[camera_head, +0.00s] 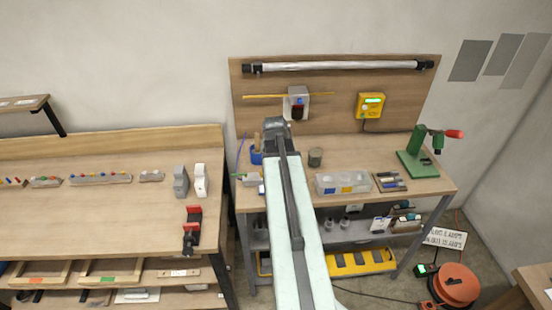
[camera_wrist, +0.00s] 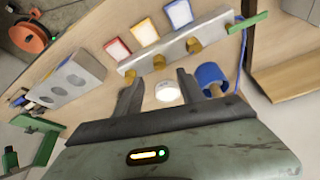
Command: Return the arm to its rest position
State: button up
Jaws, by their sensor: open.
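My arm (camera_head: 290,210) reaches forward from the bottom of the head view over the right workbench. Its far end is above the bench's back part, and the fingers cannot be made out there. In the wrist view my gripper (camera_wrist: 159,82) has its two dark fingers spread apart. Nothing is held between them. A small white round piece (camera_wrist: 168,92) shows in the gap, apparently beyond the fingers. A blue cup (camera_wrist: 210,78) is just right of the right finger; whether they touch is unclear.
A rail with brass knobs (camera_wrist: 160,62) and colored tiles lies close beyond the fingers. A clear box (camera_head: 343,183), a green press (camera_head: 418,160) and a dark cup (camera_head: 315,157) stand on the right bench. The left bench (camera_head: 100,215) has wide bare wood.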

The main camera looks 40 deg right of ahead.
jog(key=w+a+f+n+b, duration=0.1)
jog(key=w+a, duration=0.3)
jog(key=a, duration=0.3)
jog(key=w+a+f+n+t+y+b, duration=0.1)
jog(key=w+a+n, duration=0.15)
jog(key=a, duration=0.45)
jog(key=w+a+f+n+b, duration=0.1)
jog(key=w+a, duration=0.4)
jog(key=a, duration=0.3)
jog(key=s+a+f+n+g+y, duration=0.1)
jog(key=s+a+n, duration=0.1)
jog(key=a, duration=0.5)
jog(key=s+a+f+n+g+b, duration=0.1)
jog(key=s+a+n, duration=0.1)
jog(key=a, duration=0.5)
jog(key=s+a+f+n+g+y, duration=0.1)
jog(key=s+a+n, duration=0.1)
jog(key=a, duration=0.6)
jog(key=shift+s+f+y, duration=0.15)
jog(key=shift+s+y, duration=0.15)
jog(key=shift+s, duration=0.2)
jog(key=shift+s+n, duration=0.35)
jog(key=shift+s, duration=0.05)
jog(key=shift+w, duration=0.1)
